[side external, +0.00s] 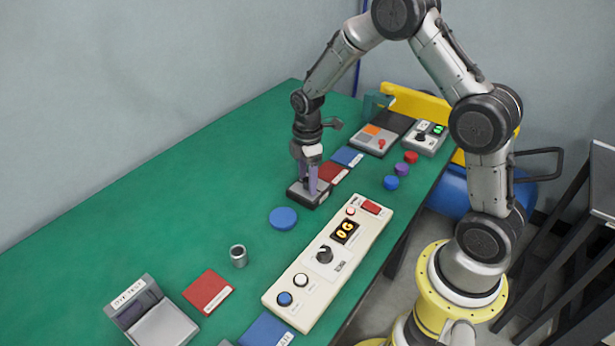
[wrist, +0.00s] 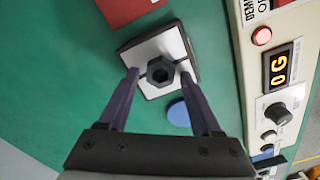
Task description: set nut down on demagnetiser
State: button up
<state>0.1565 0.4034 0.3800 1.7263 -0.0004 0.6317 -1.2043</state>
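A dark hexagonal nut (wrist: 160,71) with a central hole lies over the light top of a square, dark-rimmed pad (wrist: 144,90), which I take for the demagnetiser's plate. The pad also shows in the side view (side external: 320,201), beside the long cream panel (side external: 330,262); the wrist view shows part of a "DEMA" label on that panel (wrist: 284,85). My gripper (wrist: 159,72) is open, with a finger on either side of the nut and visible gaps between. In the side view my gripper (side external: 308,188) is low over the pad, and the nut cannot be made out there.
A blue disc (side external: 283,218) and a metal cylinder (side external: 238,256) stand on the green table. Red (side external: 333,173) and blue (side external: 347,157) labelled patches lie behind the pad. Several coloured round pieces are to the right. A grey tester (side external: 152,312) stands front left. The left table area is clear.

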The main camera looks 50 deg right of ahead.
jog(key=shift+r, duration=0.15)
notch_tip(320, 180, up, 12)
jog(key=s+a+r+m+t, duration=0.2)
jog(key=s+a+r+m, duration=0.1)
jog(key=s+r, duration=0.4)
jog(key=s+a+r+m+t, duration=0.1)
jog(key=s+m, duration=0.3)
jog(key=s, duration=0.5)
jog(key=s+a+r+m+t, duration=0.2)
jog(key=s+m, duration=0.3)
jog(key=s, duration=0.4)
jog(key=shift+a+r+t, duration=0.25)
jog(key=shift+r+t, duration=0.05)
